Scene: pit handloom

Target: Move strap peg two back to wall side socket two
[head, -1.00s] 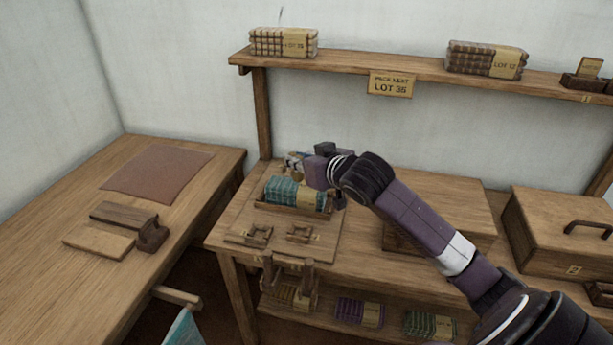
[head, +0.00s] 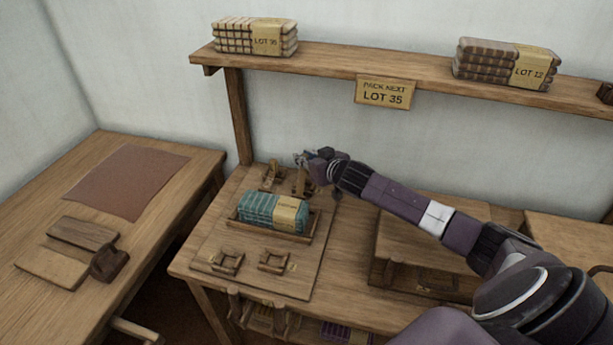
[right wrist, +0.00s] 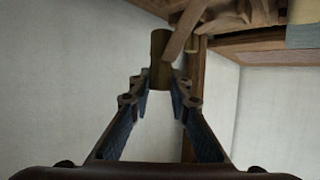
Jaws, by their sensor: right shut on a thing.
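My right gripper (head: 305,160) is shut on a wooden peg (head: 303,182) at the wall side of the packing board (head: 205,240). The peg also shows between the fingertips in the right wrist view (right wrist: 160,58). It is at the right-hand wall side socket; the fingers and the peg hide that socket, so I cannot tell whether the peg is seated. Another wooden peg (head: 271,174) stands to its left. Two near side sockets (head: 219,262) and (head: 272,261) look like empty square frames. My left gripper is not in view.
A teal cloth bundle (head: 262,211) lies in a wooden tray (head: 312,228) between the socket rows. A shelf (head: 330,62) with bundles and a LOT 35 sign (head: 385,93) is above. A low wooden stand (head: 440,240) is on the right. A side table (head: 40,210) is left.

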